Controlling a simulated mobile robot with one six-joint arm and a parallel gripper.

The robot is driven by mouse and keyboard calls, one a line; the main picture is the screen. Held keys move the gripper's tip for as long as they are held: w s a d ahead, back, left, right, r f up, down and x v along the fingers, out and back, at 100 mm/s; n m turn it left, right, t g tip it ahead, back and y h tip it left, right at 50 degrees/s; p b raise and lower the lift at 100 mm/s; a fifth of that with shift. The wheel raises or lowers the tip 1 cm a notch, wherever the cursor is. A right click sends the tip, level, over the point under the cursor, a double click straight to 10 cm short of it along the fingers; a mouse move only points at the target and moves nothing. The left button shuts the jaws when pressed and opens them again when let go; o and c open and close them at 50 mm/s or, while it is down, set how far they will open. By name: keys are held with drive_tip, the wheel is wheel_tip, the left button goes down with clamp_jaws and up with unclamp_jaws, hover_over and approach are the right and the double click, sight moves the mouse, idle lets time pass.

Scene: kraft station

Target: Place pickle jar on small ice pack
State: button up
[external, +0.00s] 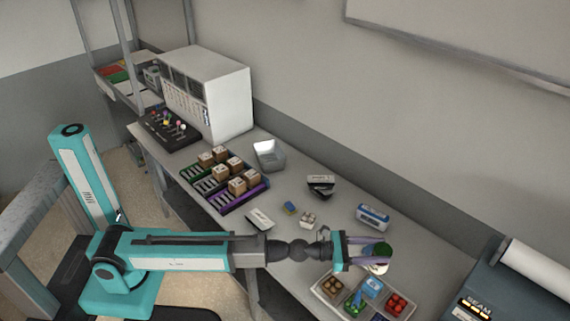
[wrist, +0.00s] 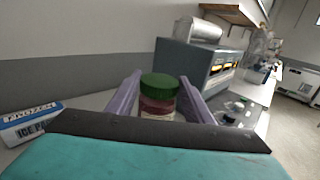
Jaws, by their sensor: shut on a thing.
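A jar (wrist: 158,95) with a green lid and dark reddish contents stands upright between the two purple fingers of my gripper (wrist: 160,84). In the external view the jar's green part (external: 383,250) shows at the fingers' end, and my gripper (external: 376,248) is shut on it. The fingers partly hide the jar. A white and blue box-like pack (wrist: 30,124) lettered as a frozen ice pack lies to the left in the wrist view. In the external view this ice pack (external: 373,216) lies on the table behind the gripper, apart from the jar.
A sectioned tray (external: 335,297) with small coloured items stands in front of the gripper. A blue-grey machine with a paper roll (external: 540,268) is at right. Small dark and white items (external: 320,186) lie farther back. Bare table surrounds the ice pack.

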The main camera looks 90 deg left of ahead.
sight(370, 267)
drive_tip(key=shift+d+r+p, duration=0.3)
drive_tip(key=shift+d+r, duration=0.1)
drive_tip(key=shift+d, duration=0.4)
drive_tip(key=shift+f, duration=0.1)
drive_tip(key=shift+f+b, duration=1.95)
drive_tip(key=shift+b, duration=0.1)
drive_tip(key=shift+f, duration=0.1)
drive_tip(key=shift+f+b, duration=1.9)
drive_tip(key=shift+b, duration=0.1)
drive_tip(key=shift+f, duration=0.1)
drive_tip(key=o, duration=1.4)
